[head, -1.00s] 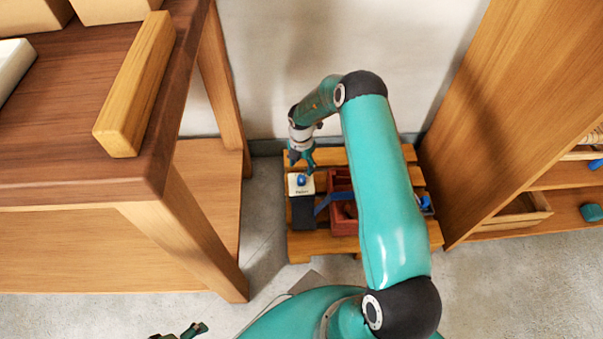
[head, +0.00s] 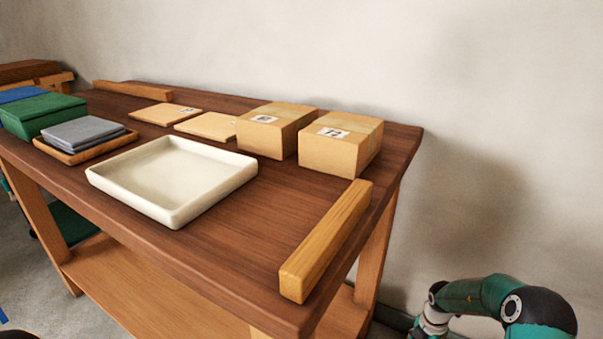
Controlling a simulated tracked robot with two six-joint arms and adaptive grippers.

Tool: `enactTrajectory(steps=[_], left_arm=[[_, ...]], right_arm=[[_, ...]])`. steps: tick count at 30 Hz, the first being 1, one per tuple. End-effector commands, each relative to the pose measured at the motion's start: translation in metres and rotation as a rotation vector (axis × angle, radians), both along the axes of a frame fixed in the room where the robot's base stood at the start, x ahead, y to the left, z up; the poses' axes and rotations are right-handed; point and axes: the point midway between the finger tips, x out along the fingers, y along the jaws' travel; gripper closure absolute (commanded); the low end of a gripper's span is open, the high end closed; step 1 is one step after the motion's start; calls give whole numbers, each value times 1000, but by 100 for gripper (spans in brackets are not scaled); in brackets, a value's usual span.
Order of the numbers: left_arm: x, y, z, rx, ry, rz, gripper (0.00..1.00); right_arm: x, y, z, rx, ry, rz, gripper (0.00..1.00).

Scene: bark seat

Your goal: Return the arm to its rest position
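One of my arms (head: 490,295), teal with black joints, shows at the bottom right of the head view, beside the right end of the workbench. Its elbow and pale wrist ring (head: 432,322) are in view. The gripper below the wrist is cut off by the bottom edge, so its fingers are hidden. My other gripper is not in view.
The workbench (head: 235,215) carries a white tray (head: 165,180), two cardboard boxes (head: 340,150), flat cardboard pieces, a wooden bar (head: 325,240) at its right edge, and green and grey items at left. A pale wall stands behind.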

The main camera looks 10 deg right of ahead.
Motion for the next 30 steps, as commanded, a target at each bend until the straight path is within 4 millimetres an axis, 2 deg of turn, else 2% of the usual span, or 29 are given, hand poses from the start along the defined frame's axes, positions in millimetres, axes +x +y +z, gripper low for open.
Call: enactTrajectory(steps=[1, 3, 5, 8, 14, 17, 23, 27, 28, 30], left_arm=[[0, 0, 0, 0, 0, 0, 14], [0, 0, 0, 0, 0, 0, 14], [0, 0, 0, 0, 0, 0, 14], [0, 0, 0, 0, 0, 0, 14], [0, 0, 0, 0, 0, 0, 14], [0, 0, 0, 0, 0, 0, 14], [0, 0, 0, 0, 0, 0, 14], [0, 0, 0, 0, 0, 0, 14], [0, 0, 0, 0, 0, 0, 14], [0, 0, 0, 0, 0, 0, 14]], right_arm=[[1, 20, -1, 11, 11, 39, 41], [-15, 44, -8, -9, 61, 170, 41], [-27, 53, -14, -48, 94, 307, 41], [-45, 66, -23, -118, 137, 614, 41], [-69, 95, -35, -221, 176, 1358, 41], [-78, 116, -40, -250, 168, 1749, 41], [-106, 173, -46, -273, 74, 2540, 41], [-138, 216, -45, -282, -74, 3068, 41], [-146, 225, -44, 280, 109, -3086, 41], [-162, 241, -42, 258, 175, -2872, 41]])
